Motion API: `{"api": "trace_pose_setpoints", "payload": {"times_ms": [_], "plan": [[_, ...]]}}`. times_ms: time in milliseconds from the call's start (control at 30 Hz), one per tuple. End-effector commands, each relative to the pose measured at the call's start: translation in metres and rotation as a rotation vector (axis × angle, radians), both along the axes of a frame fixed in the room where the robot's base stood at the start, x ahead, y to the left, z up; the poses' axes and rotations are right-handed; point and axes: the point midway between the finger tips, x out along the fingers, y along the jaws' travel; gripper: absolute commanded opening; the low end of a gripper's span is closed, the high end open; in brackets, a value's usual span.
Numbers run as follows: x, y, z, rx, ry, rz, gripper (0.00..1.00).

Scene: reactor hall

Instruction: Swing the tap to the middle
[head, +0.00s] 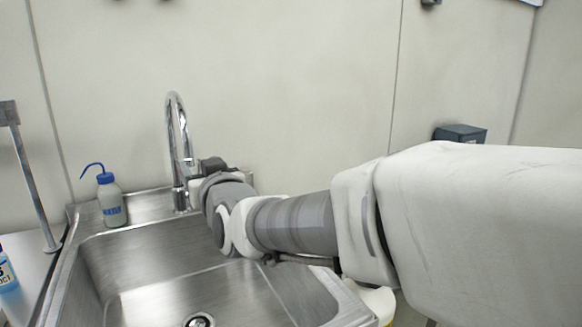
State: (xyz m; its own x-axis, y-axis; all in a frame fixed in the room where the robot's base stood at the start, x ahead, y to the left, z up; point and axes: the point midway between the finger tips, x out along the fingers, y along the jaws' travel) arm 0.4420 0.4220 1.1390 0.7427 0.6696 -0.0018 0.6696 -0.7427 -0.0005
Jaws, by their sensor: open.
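The tap (174,130) is a tall chrome gooseneck at the back rim of the steel sink (150,245). Its base stands at the back of the basin, and its spout end is by my gripper. My gripper (192,172) is at the end of my arm, which reaches in from the right. It is close beside the tap's column, on the right of it. The fingers are largely hidden behind the wrist, and I cannot tell whether they touch the tap. The drain (199,320) shows at the bottom of the basin.
A wash bottle (111,203) with a blue cap and bent spout stands on the sink's back left corner. A metal post (30,180) rises at the left, with another blue-labelled bottle (6,270) in front. A dark box (460,134) is at the back right. The wall is close behind.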

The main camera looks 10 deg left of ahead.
Motion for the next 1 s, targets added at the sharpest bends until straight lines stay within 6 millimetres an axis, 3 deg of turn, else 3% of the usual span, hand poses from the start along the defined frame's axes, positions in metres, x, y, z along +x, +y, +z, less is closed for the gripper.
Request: {"api": "trace_pose_setpoints", "payload": {"times_ms": [233, 600, 767, 900, 1000], "plan": [[-0.020, -0.017, 0.000, -0.001, 0.001, 0.001, 0.58], [-0.022, -0.020, -0.001, -0.001, 0.001, 0.001, 0.56], [-0.015, -0.020, 0.005, 0.024, 0.008, 0.000, 0.28], [0.006, -0.021, 0.020, 0.119, 0.043, 0.012, 0.02], [0.025, -0.022, 0.031, 0.217, 0.087, 0.043, 0.00]]}}
